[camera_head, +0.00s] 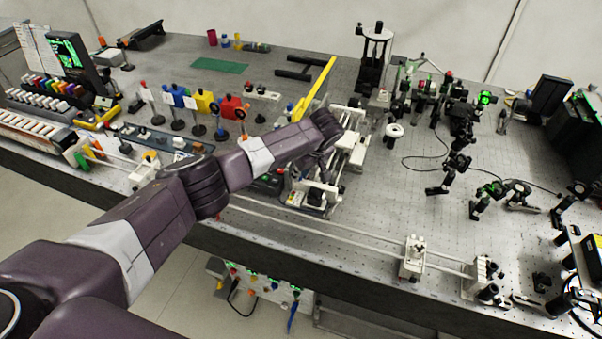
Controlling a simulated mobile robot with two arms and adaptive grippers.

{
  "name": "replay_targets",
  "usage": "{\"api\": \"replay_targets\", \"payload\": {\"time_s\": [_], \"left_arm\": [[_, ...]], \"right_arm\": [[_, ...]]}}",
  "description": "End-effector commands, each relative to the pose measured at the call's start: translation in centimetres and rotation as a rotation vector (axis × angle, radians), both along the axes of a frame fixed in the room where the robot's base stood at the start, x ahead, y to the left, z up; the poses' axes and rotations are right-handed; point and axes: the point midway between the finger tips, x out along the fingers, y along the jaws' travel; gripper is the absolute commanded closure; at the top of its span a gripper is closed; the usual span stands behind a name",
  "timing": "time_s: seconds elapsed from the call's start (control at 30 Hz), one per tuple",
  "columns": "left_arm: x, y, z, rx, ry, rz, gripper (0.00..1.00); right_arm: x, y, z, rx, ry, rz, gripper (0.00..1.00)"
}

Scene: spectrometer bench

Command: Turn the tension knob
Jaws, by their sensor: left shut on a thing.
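My left arm reaches in from the lower left to a white and grey rail assembly (350,148) at the middle of the bench. My left gripper (324,174) points down at the near left part of this assembly. It is shut on a small part there, which fits the tension knob. The fingers and wrist hide most of that part, so its shape and turn angle cannot be made out. My right gripper is not in view.
A yellow bar (314,92) rises just behind my left wrist. Optics on posts (458,150) crowd the right side. Long rails (330,238) run along the front edge to white mounts (411,257). Coloured blocks (203,103) stand left. Bare bench (385,215) lies right of the assembly.

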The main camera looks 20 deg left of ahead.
Motion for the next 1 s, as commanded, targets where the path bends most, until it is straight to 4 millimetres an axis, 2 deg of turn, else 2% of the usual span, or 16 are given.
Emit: {"api": "replay_targets", "payload": {"time_s": [0.17, 0.37, 1.0], "left_arm": [[-0.1, 0.0, 0.0, -0.002, 0.001, -0.028, 1.0], [-0.2, 0.1, 0.1, -0.004, 0.001, -0.123, 1.0], [-0.3, 0.7, 0.0, -0.004, -0.002, -0.7, 1.0]], "right_arm": [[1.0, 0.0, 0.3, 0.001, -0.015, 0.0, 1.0], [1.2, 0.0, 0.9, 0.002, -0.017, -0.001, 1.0], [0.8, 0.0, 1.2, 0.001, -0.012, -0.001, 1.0]]}}
